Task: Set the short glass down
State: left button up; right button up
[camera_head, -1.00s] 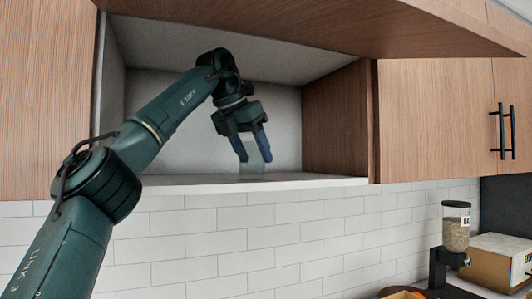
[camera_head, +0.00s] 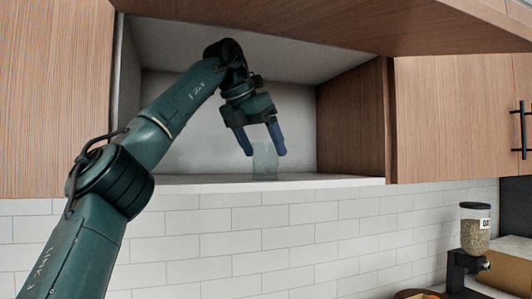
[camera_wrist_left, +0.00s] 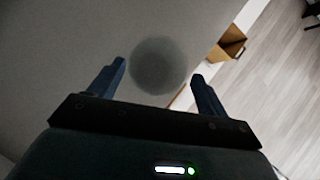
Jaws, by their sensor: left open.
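The short glass (camera_head: 264,163) is clear and faintly tinted. It appears to stand upright on the floor of the open wall cabinet (camera_head: 215,182), near its front edge. My left gripper (camera_head: 265,154) is open above it, pointing down, with its fingertips around the level of the glass's upper part. In the left wrist view the glass shows as a dark round shape (camera_wrist_left: 158,66) between the spread fingers (camera_wrist_left: 159,70), with a gap on each side. My right gripper is not in view.
The cabinet's right inner wall (camera_head: 350,120) and its raised door (camera_head: 330,25) bound the space around my arm. Free shelf floor lies right of the glass. A cereal dispenser (camera_head: 475,230) stands lower right. The wrist view shows an open brown box (camera_wrist_left: 232,42) far below.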

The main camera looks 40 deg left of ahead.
pick_arm(q)
jog(key=s+b, duration=0.3)
jog(key=s, duration=0.7)
jog(key=shift+s+a+f, duration=0.1)
jog(key=shift+s, duration=0.4)
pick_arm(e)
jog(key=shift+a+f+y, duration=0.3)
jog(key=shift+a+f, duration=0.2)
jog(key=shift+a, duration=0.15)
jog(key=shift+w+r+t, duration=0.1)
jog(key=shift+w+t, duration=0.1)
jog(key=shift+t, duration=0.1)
